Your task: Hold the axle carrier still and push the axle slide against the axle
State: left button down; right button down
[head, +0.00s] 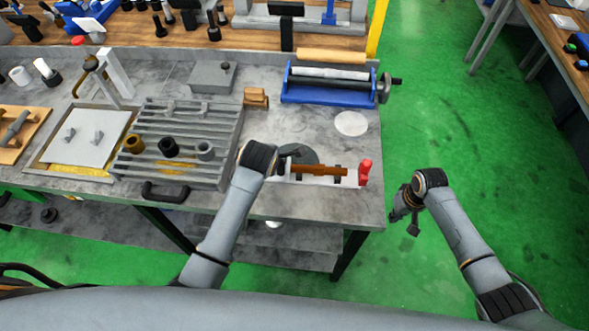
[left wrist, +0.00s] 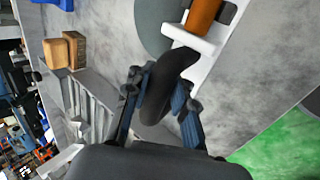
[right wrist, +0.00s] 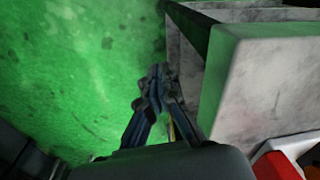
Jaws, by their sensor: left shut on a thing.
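The white axle carrier (head: 283,178) lies on the grey bench near its front edge, with the brown axle (head: 319,170) along it. A red upright piece (head: 365,168), apparently the axle slide's handle, stands at the carrier's right end. My left gripper (left wrist: 160,88) is shut on a black curved handle (left wrist: 172,70) at the carrier's left end; the arm hides this end in the head view. The axle (left wrist: 203,14) also shows in the left wrist view. My right gripper (head: 402,212) is off the bench's right edge, over green floor, apart from the carrier; its fingers look closed and empty.
A dark round disc (head: 299,153) lies behind the carrier. A slatted grey rack (head: 185,118) stands to the left, a blue roller unit (head: 327,96) at the back. The bench's right edge lies between the right gripper and the carrier. Floor to the right is free.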

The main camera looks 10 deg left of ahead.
jog(key=w+a+r+n, duration=0.1)
jog(key=w+r, duration=0.2)
jog(key=r, duration=0.3)
jog(key=w+a+r+n, duration=0.1)
jog(key=w+a+r, duration=0.15)
jog(key=r, duration=0.35)
jog(key=n+t, duration=0.1)
jog(key=t, duration=0.1)
send_near(364, 163)
jog(key=w+d, duration=0.2)
jog(key=d, duration=0.3)
jog(key=shift+s+d+x, duration=0.1)
jog(key=shift+s+x, duration=0.15)
jog(key=shift+x, duration=1.45)
jog(key=shift+s+d+x, duration=0.1)
jog(key=shift+s+x, duration=0.2)
jog(key=shift+x, duration=1.4)
jog(key=shift+s+d+x, duration=0.1)
jog(key=shift+s+x, duration=0.15)
jog(key=shift+x, duration=1.4)
jog(key=shift+f, duration=0.2)
jog(key=shift+s+a, duration=0.1)
jog(key=shift+a, duration=2.8)
jog(key=shift+d, duration=1.45)
jog(key=w+v, duration=0.1)
jog(key=v, duration=0.7)
jog(key=shift+w+a, duration=0.25)
jog(key=shift+w, duration=0.1)
jog(key=shift+r, duration=0.15)
